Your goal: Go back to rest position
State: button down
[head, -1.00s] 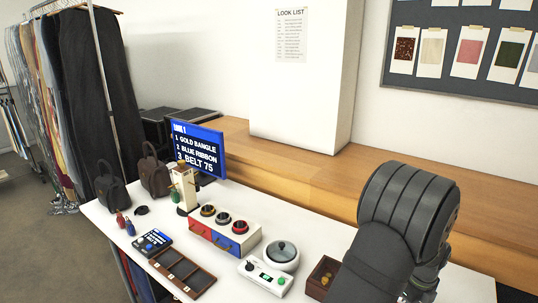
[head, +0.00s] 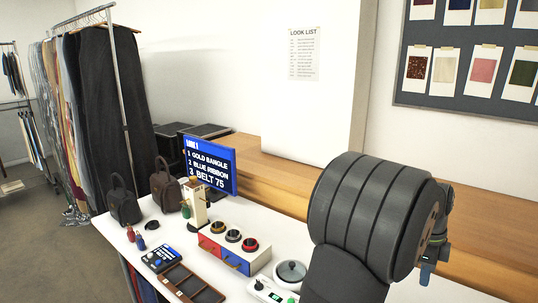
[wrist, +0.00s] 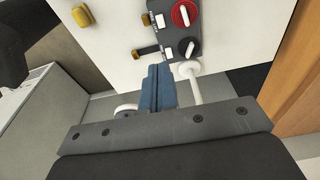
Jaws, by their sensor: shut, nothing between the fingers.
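My gripper shows in the wrist view (wrist: 158,88) as two blue fingers pressed together with nothing between them. In the head view only a bit of blue at its end (head: 427,274) shows, at the right behind my large dark arm link. The fingers are in front of a pale panel (wrist: 118,38) that carries a red knob (wrist: 185,13), a dark knob (wrist: 187,48) and yellow handles (wrist: 82,16). I cannot tell whether they touch it.
A white table (head: 102,226) holds a blue screen (head: 211,164), dark bags (head: 124,206), a drawer box with ring-topped openings (head: 217,263), a divided tray (head: 196,290) and a lidded round pot (head: 291,271). A wooden ledge (head: 275,180) runs along the wall behind.

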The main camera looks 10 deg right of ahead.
jog(key=shift+f, duration=0.7)
jog(key=shift+s, duration=0.1)
dwell(1.0)
